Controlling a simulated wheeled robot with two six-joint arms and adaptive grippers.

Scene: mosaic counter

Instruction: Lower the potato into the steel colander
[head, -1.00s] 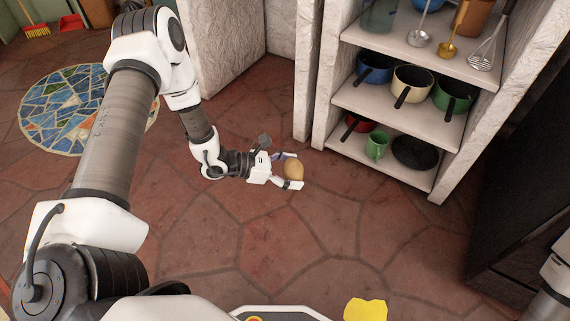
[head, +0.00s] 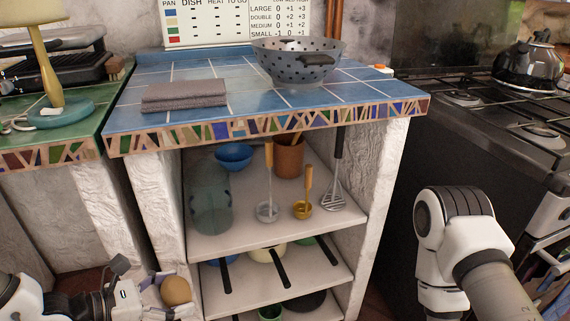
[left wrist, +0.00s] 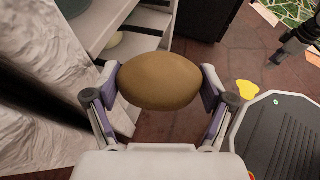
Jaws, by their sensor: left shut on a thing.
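The brown potato (left wrist: 160,82) is held between the two fingers of my left gripper (left wrist: 160,88) in the left wrist view. In the head view the potato (head: 176,290) and my left gripper (head: 150,296) are at the lower left, in front of the shelves and below the counter top. The steel colander (head: 297,68) stands upright on the blue tiled counter (head: 215,88), toward its back right. It has round holes and a dark handle facing me. Its inside is mostly hidden. My right arm shows at the lower right, but its gripper is out of view.
A folded grey cloth (head: 184,95) lies at the counter's front left. The mosaic front edge (head: 270,125) overhangs open shelves with pans and hanging utensils (head: 303,195). A stove with a kettle (head: 528,65) is at right, a lamp (head: 55,70) at left.

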